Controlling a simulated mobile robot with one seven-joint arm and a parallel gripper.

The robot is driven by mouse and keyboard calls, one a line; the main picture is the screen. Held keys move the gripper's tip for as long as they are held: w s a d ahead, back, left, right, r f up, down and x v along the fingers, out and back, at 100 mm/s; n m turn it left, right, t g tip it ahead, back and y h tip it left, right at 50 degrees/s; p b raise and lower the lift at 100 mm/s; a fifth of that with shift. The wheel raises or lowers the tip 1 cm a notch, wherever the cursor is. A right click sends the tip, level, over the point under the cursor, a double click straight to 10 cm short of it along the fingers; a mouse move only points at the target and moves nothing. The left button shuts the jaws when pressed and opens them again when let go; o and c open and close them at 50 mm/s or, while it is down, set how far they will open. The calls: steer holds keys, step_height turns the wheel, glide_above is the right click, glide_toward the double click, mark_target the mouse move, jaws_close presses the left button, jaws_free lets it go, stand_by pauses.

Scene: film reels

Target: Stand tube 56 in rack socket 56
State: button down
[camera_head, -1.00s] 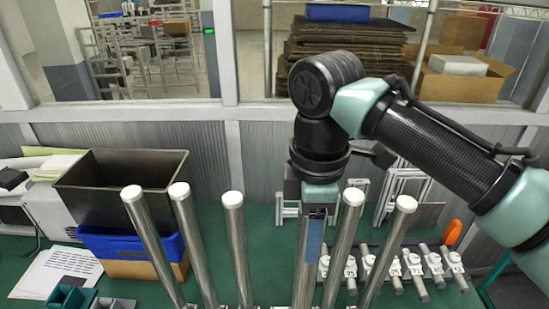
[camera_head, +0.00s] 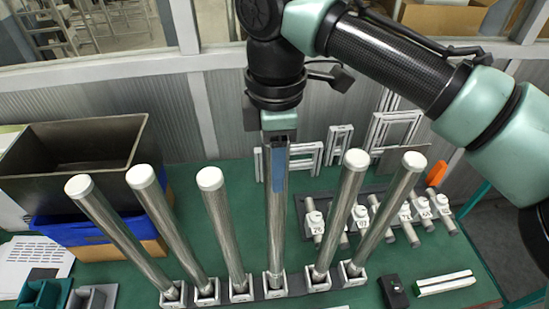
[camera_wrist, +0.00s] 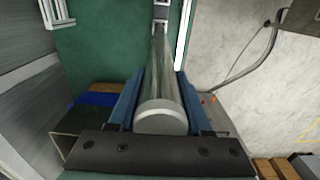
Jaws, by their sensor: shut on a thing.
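My gripper (camera_head: 279,185) is shut on the upper part of a metal tube (camera_head: 276,235), between its blue-faced fingers. The tube is about upright, and its lower end is at a socket of the low rack (camera_head: 256,293). I cannot tell how deep it sits. In the wrist view, the held tube's pale cap (camera_wrist: 160,122) lies between the gripper's fingers (camera_wrist: 160,98). Three white-capped tubes stand in rack sockets to the left, the nearest of them (camera_head: 222,225) beside the held one. Two more, including the tube (camera_head: 344,210), stand to the right. Socket numbers are not readable.
Behind the rack on the right lies a dark tray (camera_head: 350,242) with several short labelled metal pieces. A dark bin (camera_head: 75,150) stands at the left above a blue bin (camera_head: 75,230). A black block (camera_head: 393,291) lies at the front right.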

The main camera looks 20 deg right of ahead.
step_height(320, 180, down, 3)
steer(key=b, duration=0.2)
steer(key=shift+w+f+b, duration=0.1)
steer(key=shift+f+b, duration=0.1)
steer(key=shift+b, duration=0.1)
steer(key=shift+a+p, duration=0.1)
steer(key=shift+p, duration=0.65)
stand_by(0.8)
steer(key=shift+f+b, duration=0.35)
steer(key=shift+f, duration=0.3)
stand_by(0.5)
steer(key=c, duration=0.6)
jaws_free()
step_height(320, 180, up, 11)
steer(key=p, duration=1)
